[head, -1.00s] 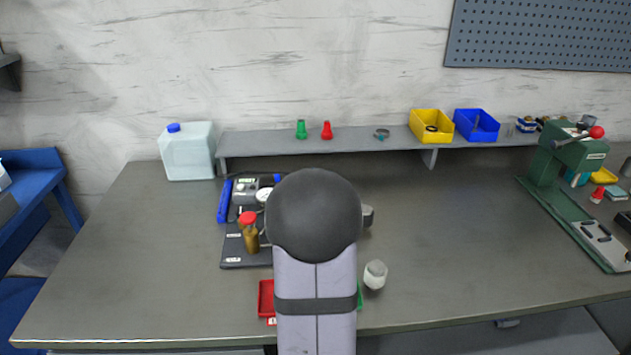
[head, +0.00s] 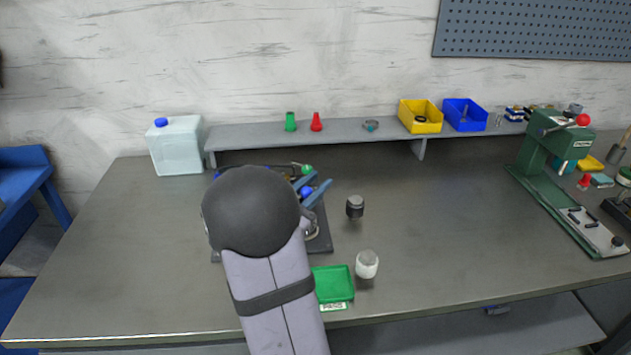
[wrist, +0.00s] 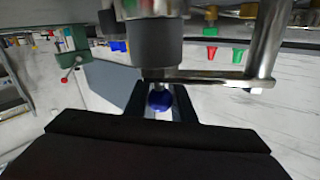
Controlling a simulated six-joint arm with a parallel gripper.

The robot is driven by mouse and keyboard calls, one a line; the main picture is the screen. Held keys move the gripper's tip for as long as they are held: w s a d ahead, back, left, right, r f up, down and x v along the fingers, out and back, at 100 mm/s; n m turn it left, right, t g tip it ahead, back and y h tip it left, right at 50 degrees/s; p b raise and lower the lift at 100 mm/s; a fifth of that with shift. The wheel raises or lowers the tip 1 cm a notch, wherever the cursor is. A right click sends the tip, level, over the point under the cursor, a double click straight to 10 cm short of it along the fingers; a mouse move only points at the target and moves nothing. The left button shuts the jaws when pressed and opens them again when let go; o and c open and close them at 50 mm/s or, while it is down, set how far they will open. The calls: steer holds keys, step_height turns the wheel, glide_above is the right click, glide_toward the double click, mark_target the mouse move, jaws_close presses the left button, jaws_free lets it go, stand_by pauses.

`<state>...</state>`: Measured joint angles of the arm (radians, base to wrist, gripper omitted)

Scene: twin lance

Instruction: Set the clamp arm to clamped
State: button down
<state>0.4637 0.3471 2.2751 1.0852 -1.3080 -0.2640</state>
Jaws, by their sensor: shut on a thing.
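A ball knob, blue, shows in the wrist view (wrist: 160,100) between the two dark fingers of my gripper (wrist: 161,104). The fingers are shut on it. In the head view my gripper (head: 315,190) shows just right of my arm, with the blue knob (head: 306,192) between its fingers. A metal bar (wrist: 205,76) and a dark cylinder (wrist: 154,42) stand close to the knob in the wrist view; the bar seems to be part of the clamp arm. My arm hides most of the fixture in the head view, so the clamp arm's exact angle cannot be told.
A dark cylinder (head: 355,207), a white-bodied jar (head: 367,264) and a green tray (head: 333,284) stand right of my arm. A green press (head: 550,150) is at the right. A shelf (head: 380,134) with bins runs along the back. The middle right of the table is clear.

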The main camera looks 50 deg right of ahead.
steer(key=shift+r, duration=0.1)
steer(key=c, duration=1.5)
jaws_free()
steer(key=shift+a, duration=0.1)
steer(key=shift+s+a+b, duration=0.15)
steer(key=shift+a+b, duration=0.05)
steer(key=shift+a, duration=1.6)
steer(key=shift+s+a+b, duration=0.15)
steer(key=shift+a+b, duration=0.05)
steer(key=shift+a, duration=1.6)
steer(key=shift+d, duration=0.1)
